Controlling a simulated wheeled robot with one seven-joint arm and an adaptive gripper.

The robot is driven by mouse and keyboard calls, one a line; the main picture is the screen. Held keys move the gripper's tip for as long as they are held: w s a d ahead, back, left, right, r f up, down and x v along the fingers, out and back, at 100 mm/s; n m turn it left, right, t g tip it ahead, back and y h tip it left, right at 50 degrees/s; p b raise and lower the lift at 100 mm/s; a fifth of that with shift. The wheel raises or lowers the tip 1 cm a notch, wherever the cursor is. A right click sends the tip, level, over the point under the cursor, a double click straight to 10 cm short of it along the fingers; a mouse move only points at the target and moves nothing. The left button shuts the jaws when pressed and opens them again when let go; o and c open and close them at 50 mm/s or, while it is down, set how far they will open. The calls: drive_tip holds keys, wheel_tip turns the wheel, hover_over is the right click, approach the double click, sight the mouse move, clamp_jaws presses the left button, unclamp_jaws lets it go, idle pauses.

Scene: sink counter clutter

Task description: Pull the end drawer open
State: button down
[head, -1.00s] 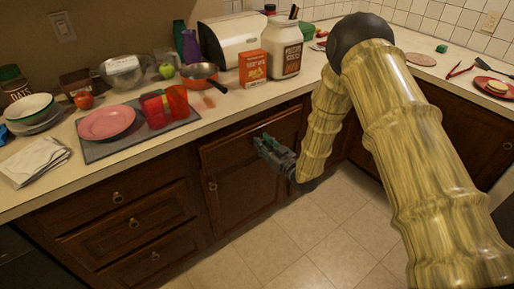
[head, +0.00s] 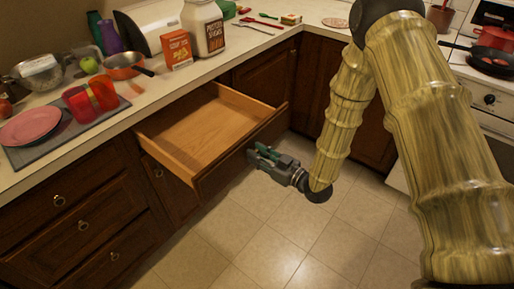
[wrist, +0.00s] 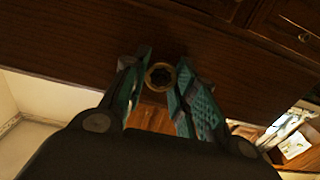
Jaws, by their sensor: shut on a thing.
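The end drawer (head: 207,127) stands well out from the counter in the head view, its pale wooden inside empty. Its dark front panel (head: 243,149) faces my gripper (head: 256,158). In the wrist view the round brass ring pull (wrist: 160,77) sits on the dark drawer front, between the teal finger pads of my gripper (wrist: 159,82). The gripper is shut on this pull. In the head view the gripper hides the pull.
Below are a cabinet door (head: 172,190) and, to the left, several closed drawers with ring pulls. The counter above holds a pink plate (head: 30,126), red cups (head: 90,100), a pan (head: 124,66) and an orange box (head: 178,50). The tiled floor (head: 270,245) is clear.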

drive_tip(key=shift+s+d, duration=0.35)
drive_tip(key=shift+d, duration=0.15)
drive_tip(key=c, duration=1.1)
unclamp_jaws()
drive_tip(key=shift+c, duration=0.2)
drive_tip(key=v, duration=1.2)
drive_tip(key=shift+f, duration=0.1)
